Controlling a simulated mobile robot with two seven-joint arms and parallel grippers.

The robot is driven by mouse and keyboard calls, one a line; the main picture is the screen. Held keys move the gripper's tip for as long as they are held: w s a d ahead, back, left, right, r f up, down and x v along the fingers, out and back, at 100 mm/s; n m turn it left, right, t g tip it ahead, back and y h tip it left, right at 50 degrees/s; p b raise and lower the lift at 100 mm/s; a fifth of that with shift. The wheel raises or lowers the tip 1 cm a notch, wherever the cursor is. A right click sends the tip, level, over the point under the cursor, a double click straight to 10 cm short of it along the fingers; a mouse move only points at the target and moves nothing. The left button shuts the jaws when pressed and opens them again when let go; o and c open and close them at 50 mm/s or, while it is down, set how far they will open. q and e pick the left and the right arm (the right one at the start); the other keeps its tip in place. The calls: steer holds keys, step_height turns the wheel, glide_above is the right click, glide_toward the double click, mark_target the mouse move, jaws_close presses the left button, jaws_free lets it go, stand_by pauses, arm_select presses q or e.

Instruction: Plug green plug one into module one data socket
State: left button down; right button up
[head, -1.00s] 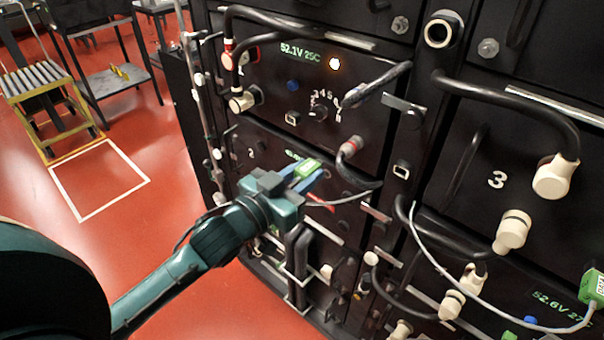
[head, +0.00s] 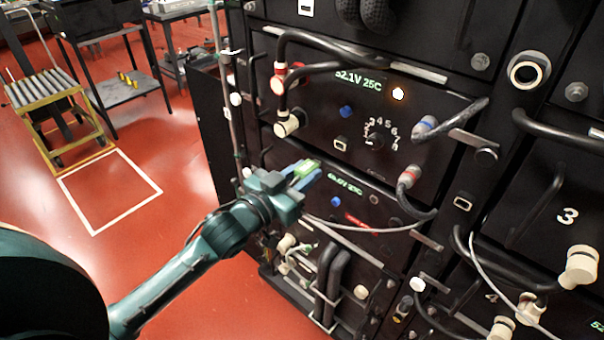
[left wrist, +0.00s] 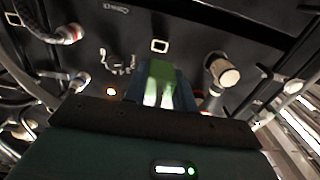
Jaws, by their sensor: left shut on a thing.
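My left gripper (head: 304,174) is shut on the green plug (head: 308,167), held between its blue fingers. In the left wrist view the plug (left wrist: 160,82) sits between the fingers and points at the panel. Module one (head: 300,85) is the upper unit with the display "52.1V 25C". Its data socket looks to be the small pale-framed rectangle (head: 341,144), up and right of the plug. In the left wrist view the socket (left wrist: 160,46) is straight ahead above the plug. The plug is apart from it. My right gripper is not in view.
Black cables with a white connector (head: 287,126) and a grey red-banded connector (head: 409,177) stick out around the panel. A thin grey cable (head: 350,228) hangs below the gripper. A module below (head: 350,200) has a red label. Open red floor lies left.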

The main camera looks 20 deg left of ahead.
arm_select(q)
steer(key=shift+d, duration=0.1)
steer(key=shift+r+p, duration=0.15)
steer(key=shift+p, duration=0.2)
steer(key=shift+w, duration=0.2)
steer(key=x, duration=0.5)
steer(key=shift+w+d+b, duration=0.1)
steer(key=shift+w+b, duration=0.1)
steer(key=shift+b, duration=0.1)
stand_by(0.8)
steer(key=shift+p, duration=0.5)
stand_by(0.4)
